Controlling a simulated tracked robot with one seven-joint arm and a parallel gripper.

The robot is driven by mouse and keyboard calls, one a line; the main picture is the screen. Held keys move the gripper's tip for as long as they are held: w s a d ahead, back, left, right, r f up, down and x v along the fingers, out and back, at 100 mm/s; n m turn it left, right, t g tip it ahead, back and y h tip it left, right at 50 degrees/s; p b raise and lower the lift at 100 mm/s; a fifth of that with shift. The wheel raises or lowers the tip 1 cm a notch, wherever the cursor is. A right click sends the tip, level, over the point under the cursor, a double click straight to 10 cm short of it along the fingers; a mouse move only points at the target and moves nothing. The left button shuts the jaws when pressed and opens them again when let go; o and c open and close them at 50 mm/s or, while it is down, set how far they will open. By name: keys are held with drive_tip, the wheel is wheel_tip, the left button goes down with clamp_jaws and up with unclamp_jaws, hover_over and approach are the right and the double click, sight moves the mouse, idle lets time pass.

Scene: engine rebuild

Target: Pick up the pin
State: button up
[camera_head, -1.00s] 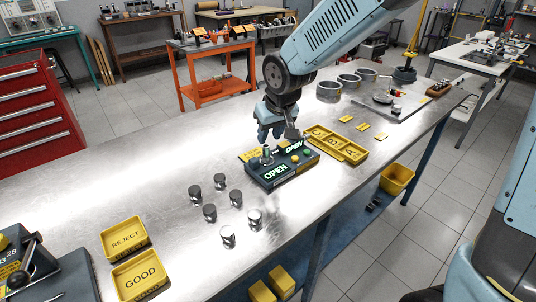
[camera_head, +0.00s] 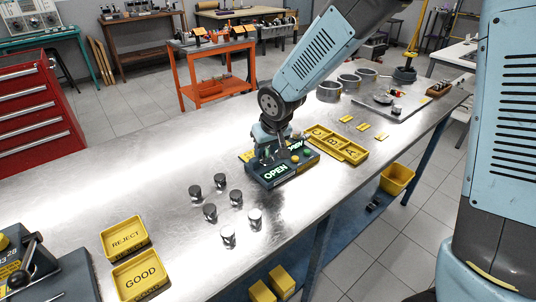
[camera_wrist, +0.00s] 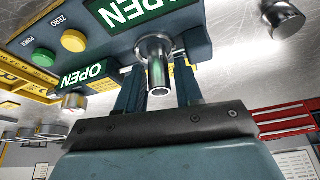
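The pin (camera_wrist: 157,77) is a shiny hollow metal cylinder standing in a round metal seat on the dark measuring fixture (camera_wrist: 195,45). In the wrist view, my gripper (camera_wrist: 158,88) is open, with one dark finger on each side of the pin. Gaps show between the fingers and the pin, so it is not clamped. In the head view, my gripper (camera_head: 268,150) is low over the back left part of the fixture (camera_head: 285,178), and it hides the pin there. Two green displays on the fixture read OPEN.
Several dark-topped metal pistons (camera_head: 210,212) stand left of the fixture. Yellow REJECT (camera_head: 125,238) and GOOD (camera_head: 140,275) trays lie at the front left. A yellow sectioned tray (camera_head: 337,145) is close on the right. Metal rings (camera_head: 329,92) stand farther back. The bench's left middle is clear.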

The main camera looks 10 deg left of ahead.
drive_tip(key=shift+c, duration=0.2)
clamp_jaws()
